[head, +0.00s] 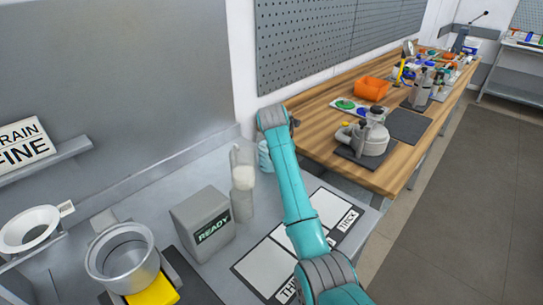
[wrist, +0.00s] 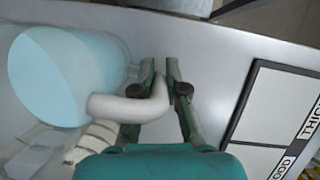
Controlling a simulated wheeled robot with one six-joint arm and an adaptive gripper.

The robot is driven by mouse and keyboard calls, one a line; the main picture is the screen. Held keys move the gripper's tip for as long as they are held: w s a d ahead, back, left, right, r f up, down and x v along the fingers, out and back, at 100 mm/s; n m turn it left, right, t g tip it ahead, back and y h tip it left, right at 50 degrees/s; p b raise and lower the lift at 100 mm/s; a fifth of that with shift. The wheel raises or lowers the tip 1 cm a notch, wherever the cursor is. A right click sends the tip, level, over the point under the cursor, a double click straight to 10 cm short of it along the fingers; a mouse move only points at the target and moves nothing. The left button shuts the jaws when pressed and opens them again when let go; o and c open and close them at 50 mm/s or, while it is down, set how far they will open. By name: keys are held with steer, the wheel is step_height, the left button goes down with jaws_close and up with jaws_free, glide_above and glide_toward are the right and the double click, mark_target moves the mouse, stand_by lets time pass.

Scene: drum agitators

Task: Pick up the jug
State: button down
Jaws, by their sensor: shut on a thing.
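The jug (wrist: 65,75) is translucent with light blue contents and fills the left of the wrist view. Its white curved handle (wrist: 125,106) reaches right to my gripper (wrist: 160,68), whose two fingers are closed on the handle's end. In the head view, a small light blue part of the jug (head: 264,157) shows at the bench's back edge, beside my arm's end. My arm hides the rest and the gripper there. I cannot tell whether the jug's base touches the bench.
Left of the jug stands a clear cylinder with whitish contents (head: 243,182). A grey READY box (head: 203,222), a metal pot (head: 122,258) and a white funnel (head: 29,230) are further left. Marked pads (head: 266,268) lie in front. A wooden bench (head: 320,122) stands at right.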

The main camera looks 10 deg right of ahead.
steer(key=shift+r, duration=0.25)
step_height(320, 180, up, 16)
steer(key=shift+f, duration=0.2)
stand_by(1.7)
steer(key=shift+r, duration=0.15)
